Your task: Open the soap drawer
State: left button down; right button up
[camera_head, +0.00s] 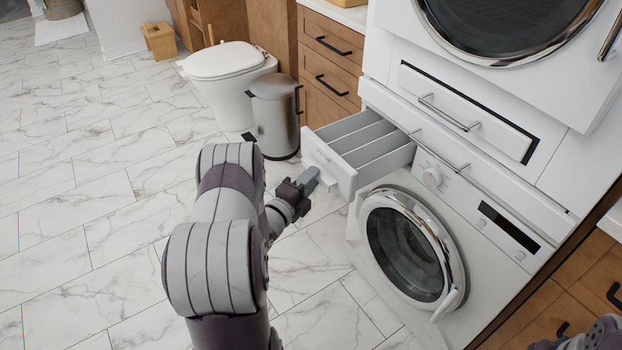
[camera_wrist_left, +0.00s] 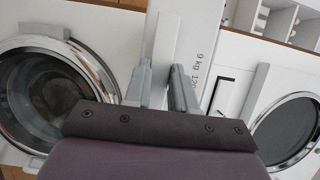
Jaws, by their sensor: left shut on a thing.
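The soap drawer (camera_head: 329,172) of the lower white washing machine (camera_head: 478,207) is pulled out, with its long open compartments showing. Its white front also shows in the left wrist view (camera_wrist_left: 190,40), with printed text along it. My left gripper (camera_head: 314,180) is at the drawer front, shut on its handle. The left wrist view shows my two fingers (camera_wrist_left: 160,88) on either side of the handle; their exact contact is partly hidden. The right gripper is not visible; only a piece of my right arm shows at the lower right of the head view.
The round washer door (camera_head: 403,245) is below the drawer. A white panel with a bar handle (camera_head: 449,112) and an upper machine (camera_head: 505,25) are above. A steel bin (camera_head: 275,115) and toilet (camera_head: 222,62) stand behind. The marble floor (camera_head: 90,210) at left is clear.

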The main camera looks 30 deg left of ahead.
pick_arm(q)
jog(key=c, duration=1.1)
grip_release()
jog(key=shift+d+f, duration=0.15)
jog(key=shift+f, duration=0.2)
jog(key=shift+o, duration=0.5)
jog(key=shift+r, duration=0.15)
jog(key=s+p, duration=0.1)
jog(key=s, duration=1.1)
jog(key=shift+s+p, duration=0.35)
